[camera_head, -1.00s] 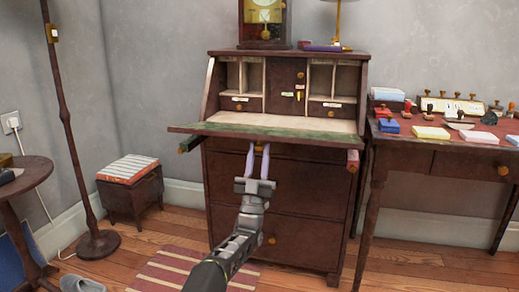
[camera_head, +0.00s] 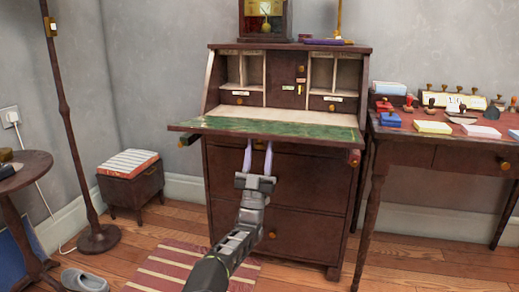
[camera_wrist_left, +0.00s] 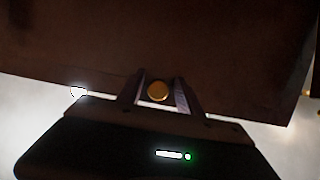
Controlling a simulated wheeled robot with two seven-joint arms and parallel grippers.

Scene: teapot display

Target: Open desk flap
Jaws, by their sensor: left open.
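The desk flap (camera_head: 300,131) of the brown bureau is folded down and lies about level, its green-lined inner face showing. My left gripper (camera_head: 258,148) is open just under the flap's front edge, its pale fingers pointing up and apart. A brass knob shows between its fingers in the left wrist view (camera_wrist_left: 158,91), against a dark brown panel (camera_wrist_left: 220,60). I cannot tell whether the fingers touch the knob. Slide-out supports show under the flap at the left (camera_head: 189,140) and right (camera_head: 353,158). My right gripper is not in view.
A side table (camera_head: 400,150) with stamps and paper stacks stands close at the right. A floor lamp pole (camera_head: 68,120), a small stool (camera_head: 133,190) and a round table (camera_head: 25,170) stand at the left. A striped rug (camera_head: 175,270) lies in front of the bureau.

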